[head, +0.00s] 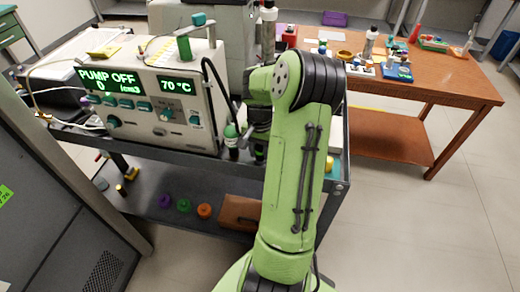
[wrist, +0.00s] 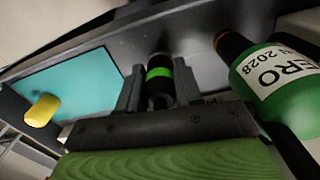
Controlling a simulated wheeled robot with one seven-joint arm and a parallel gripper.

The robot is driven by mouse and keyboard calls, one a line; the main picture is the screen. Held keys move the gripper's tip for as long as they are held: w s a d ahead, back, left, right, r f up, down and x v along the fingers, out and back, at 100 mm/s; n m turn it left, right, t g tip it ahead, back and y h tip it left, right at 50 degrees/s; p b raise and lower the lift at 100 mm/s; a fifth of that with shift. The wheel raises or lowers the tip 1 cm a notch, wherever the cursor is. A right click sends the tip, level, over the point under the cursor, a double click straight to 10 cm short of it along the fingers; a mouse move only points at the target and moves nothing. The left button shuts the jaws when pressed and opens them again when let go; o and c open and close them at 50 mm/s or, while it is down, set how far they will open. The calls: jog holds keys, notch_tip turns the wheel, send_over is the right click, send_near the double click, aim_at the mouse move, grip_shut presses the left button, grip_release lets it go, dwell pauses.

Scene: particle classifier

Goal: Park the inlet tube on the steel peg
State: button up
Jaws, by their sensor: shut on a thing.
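My gripper (head: 259,146) is at the front edge of the cart's top, just right of a green bottle (head: 232,138). In the wrist view the fingers of my gripper (wrist: 160,92) are closed on the sides of a black cylindrical piece with a bright green band (wrist: 159,75). I cannot tell whether this piece is the end of the inlet tube. A black tube (head: 213,75) loops from the instrument down toward the bottle and gripper; its lower end is hidden. The labelled green bottle (wrist: 280,85) is close to the right finger. I cannot make out the steel peg.
The instrument (head: 150,105) reads PUMP OFF and 70 °C. A teal pad (wrist: 75,85) with a yellow piece (wrist: 42,111) is left of the gripper in the wrist view. Coloured rings, including an orange one (head: 204,211), lie on the lower shelf. A wooden table (head: 450,85) stands behind right.

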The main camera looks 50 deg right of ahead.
aim_at(260, 146)
jog(key=shift+f, duration=0.25)
jog(key=o, duration=1.1)
jog(key=shift+o, duration=0.2)
jog(key=shift+r, duration=0.15)
notch_tip(260, 146, up, 16)
jog(key=p, duration=0.4)
jog(key=shift+f+p, duration=0.25)
jog(key=shift+p, duration=0.15)
